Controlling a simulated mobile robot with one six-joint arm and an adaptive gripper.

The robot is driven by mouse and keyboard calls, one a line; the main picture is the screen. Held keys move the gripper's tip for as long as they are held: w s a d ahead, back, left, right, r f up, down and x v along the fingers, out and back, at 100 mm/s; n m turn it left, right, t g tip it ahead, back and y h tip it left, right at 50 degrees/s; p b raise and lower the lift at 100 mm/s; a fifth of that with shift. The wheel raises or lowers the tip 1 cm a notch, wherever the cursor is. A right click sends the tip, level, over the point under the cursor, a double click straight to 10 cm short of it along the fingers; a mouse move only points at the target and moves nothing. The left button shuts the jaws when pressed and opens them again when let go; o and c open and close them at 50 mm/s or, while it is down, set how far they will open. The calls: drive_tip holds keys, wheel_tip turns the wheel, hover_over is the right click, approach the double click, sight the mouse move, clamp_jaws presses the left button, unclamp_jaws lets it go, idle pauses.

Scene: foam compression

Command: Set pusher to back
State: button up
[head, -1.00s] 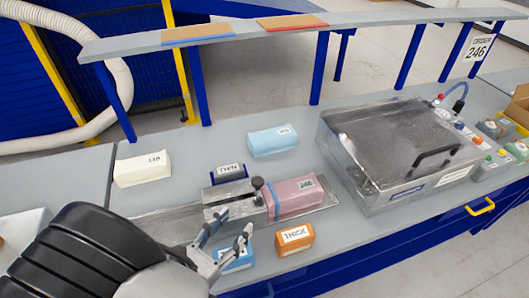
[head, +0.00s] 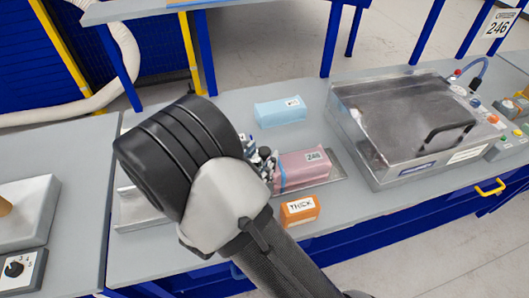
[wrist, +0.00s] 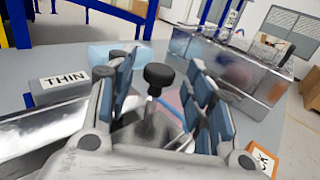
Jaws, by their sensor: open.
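The pusher's black knob (wrist: 160,76) stands upright on a short stem in the wrist view, between the two open fingers of my gripper (wrist: 157,66). I cannot tell whether either finger touches it. In the head view my gripper (head: 262,160) is at the left end of the pink foam block (head: 303,168), and my arm hides most of the pusher. The foam block, marked 246 with a blue band, lies on the metal track (head: 130,209), whose left part shows beyond my arm.
An orange THICK block (head: 299,210) lies in front of the foam. A light-blue block (head: 281,111) lies behind it. A THIN block (wrist: 62,86) is left of the fingers in the wrist view. A large lidded metal machine (head: 400,125) stands to the right.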

drive_tip(key=shift+x, duration=1.3)
drive_tip(key=shift+c, duration=0.4)
clamp_jaws()
drive_tip(key=shift+a, duration=0.1)
